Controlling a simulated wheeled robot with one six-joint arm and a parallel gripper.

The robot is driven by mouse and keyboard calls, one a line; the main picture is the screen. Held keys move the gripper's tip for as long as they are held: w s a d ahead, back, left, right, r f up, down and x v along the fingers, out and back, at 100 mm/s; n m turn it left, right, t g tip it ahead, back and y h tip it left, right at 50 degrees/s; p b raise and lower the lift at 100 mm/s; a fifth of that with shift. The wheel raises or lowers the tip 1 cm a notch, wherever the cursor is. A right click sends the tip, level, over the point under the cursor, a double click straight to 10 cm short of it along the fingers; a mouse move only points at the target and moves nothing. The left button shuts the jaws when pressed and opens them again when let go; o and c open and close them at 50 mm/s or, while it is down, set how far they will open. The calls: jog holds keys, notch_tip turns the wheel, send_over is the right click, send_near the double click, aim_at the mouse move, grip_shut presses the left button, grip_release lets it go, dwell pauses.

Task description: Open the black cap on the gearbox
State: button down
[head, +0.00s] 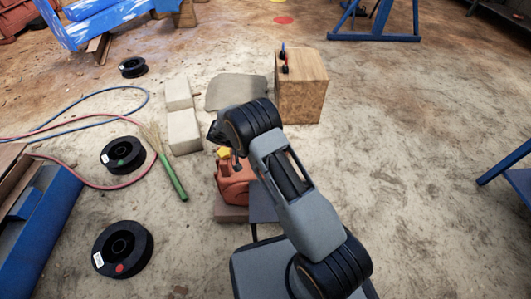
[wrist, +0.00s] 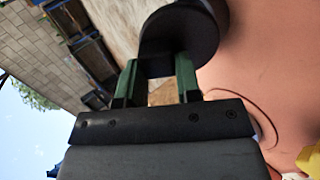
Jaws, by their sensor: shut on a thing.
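The orange gearbox (head: 235,188) stands on a low base below my arm in the head view. Its salmon-coloured surface (wrist: 275,65) fills the right of the wrist view. The black cap (wrist: 180,32) is a round dark disc at the top of the wrist view. My gripper (wrist: 157,70) has its two green-sided fingers shut on the cap's near side, with a small gap between the fingers. I cannot tell whether the cap still touches the gearbox. In the head view my wrist hides the fingers and the cap. A yellow part (head: 224,153) sits atop the gearbox.
A wooden block (head: 302,88) with small levers stands behind the arm. Pale blocks (head: 183,132), a green-handled broom (head: 173,178) and black spools (head: 122,249) lie to the left, with hoses. A blue frame (head: 505,163) is at the right edge. The floor right of my arm is clear.

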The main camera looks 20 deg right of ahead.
jog(key=shift+w+a+h+b, duration=0.15)
jog(key=shift+a+h+b, duration=0.25)
jog(key=shift+a+h, duration=0.45)
jog(key=shift+d, duration=0.15)
jog(key=shift+g, duration=0.3)
jog(key=c, duration=0.8)
grip_release()
jog(key=p+v, duration=0.3)
jog(key=v, duration=1.1)
jog(key=shift+f, duration=0.25)
